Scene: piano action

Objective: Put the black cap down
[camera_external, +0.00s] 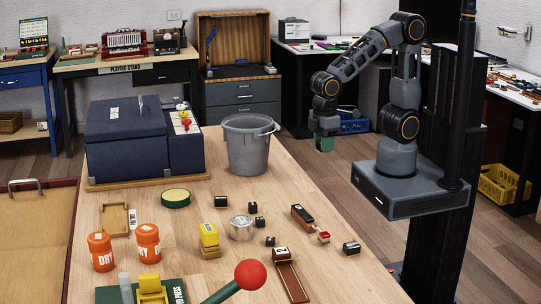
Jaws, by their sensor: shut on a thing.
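My gripper (325,126) hangs pointing down, beyond the right edge of the wooden table (330,215), with the floor behind it in this view. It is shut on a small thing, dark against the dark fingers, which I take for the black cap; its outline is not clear. A green object (325,144) shows just below the fingers; I cannot tell whether it is behind them or touching. Several small black blocks with pale marks lie on the table, among them one near the grey bucket (221,201) and one at the right (351,248).
A grey bucket (248,148) and dark blue boxes (130,140) stand at the table's back. Orange tins (148,242), a round metal tin (241,228), a yellow block (209,238) and a red-balled lever (250,274) crowd the front. The table's right back is clear.

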